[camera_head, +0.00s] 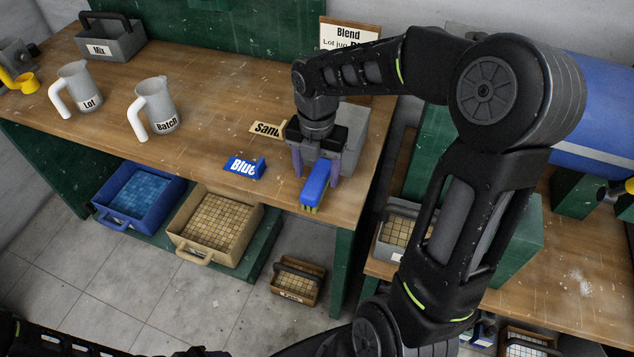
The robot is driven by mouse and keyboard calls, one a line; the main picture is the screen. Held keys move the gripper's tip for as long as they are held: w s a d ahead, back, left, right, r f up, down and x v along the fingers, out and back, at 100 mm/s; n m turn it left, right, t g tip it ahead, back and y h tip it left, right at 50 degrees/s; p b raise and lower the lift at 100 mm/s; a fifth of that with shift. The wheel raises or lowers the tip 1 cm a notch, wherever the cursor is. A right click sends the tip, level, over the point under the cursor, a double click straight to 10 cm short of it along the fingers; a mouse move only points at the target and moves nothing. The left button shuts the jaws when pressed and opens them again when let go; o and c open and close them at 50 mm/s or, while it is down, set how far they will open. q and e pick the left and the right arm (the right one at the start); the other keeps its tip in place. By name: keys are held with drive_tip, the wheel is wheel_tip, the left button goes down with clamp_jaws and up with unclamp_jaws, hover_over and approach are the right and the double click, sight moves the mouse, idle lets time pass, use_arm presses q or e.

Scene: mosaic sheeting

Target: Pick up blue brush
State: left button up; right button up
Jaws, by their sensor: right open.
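The blue brush (315,184) lies on the wooden bench near its right front corner, with its bristles facing down. My right gripper (316,172) points down over the brush, with one purple finger on each side of it. The fingers are apart, and I cannot tell whether they touch the brush. My left gripper is not in view; a dark arm part of mine shows at the lower left.
The wooden bench (210,110) holds a Lot jug (77,90), a Batch jug (155,107), a Mix caddy (112,42) and a Sand sign (266,129). A grey box (350,135) stands behind my right gripper. Blue (140,200) and beige (215,226) trays of tiles sit below.

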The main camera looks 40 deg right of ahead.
sight(317, 176)
wheel_tip(317, 176, down, 4)
drive_tip(key=shift+r, duration=0.25)
drive_tip(key=shift+c, duration=0.4)
clamp_jaws()
idle(0.5)
